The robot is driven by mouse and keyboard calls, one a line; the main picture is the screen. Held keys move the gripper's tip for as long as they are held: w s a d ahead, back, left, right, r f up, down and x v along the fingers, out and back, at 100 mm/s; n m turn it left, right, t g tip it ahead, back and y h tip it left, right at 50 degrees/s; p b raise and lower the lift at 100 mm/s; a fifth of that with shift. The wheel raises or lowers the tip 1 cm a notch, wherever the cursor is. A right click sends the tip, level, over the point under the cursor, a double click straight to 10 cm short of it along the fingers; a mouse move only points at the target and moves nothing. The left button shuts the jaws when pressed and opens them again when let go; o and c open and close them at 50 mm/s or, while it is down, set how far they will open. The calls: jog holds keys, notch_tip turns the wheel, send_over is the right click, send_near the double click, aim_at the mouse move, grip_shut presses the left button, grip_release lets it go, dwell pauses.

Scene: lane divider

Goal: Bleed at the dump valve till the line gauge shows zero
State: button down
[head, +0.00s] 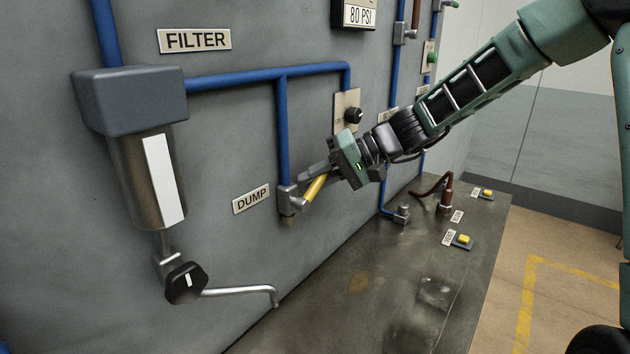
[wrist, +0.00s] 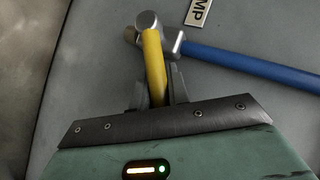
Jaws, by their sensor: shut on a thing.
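The dump valve (head: 288,200) sits on the grey wall at the lower end of a blue pipe, beside the DUMP label (head: 251,198). Its yellow lever (head: 316,187) slants up and to the right from the valve. My gripper (head: 318,178) is shut on this lever. In the wrist view the yellow lever (wrist: 154,65) runs between the fingers of my gripper (wrist: 157,85), with its metal hub beyond them.
The filter (head: 148,170) with a black knob (head: 186,283) and bent spout is at the left. A black regulator knob (head: 353,115) is just above my gripper. Yellow buttons (head: 463,240) and a brown fitting (head: 446,199) stand on the metal bench (head: 400,290).

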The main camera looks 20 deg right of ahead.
jog(key=c, duration=1.3)
grip_release()
jog(key=shift+c, duration=0.2)
jog(key=shift+d, duration=0.1)
jog(key=b+v, duration=0.3)
jog(key=v, duration=1.4)
jog(key=shift+r, duration=0.2)
jog(key=shift+d, duration=0.1)
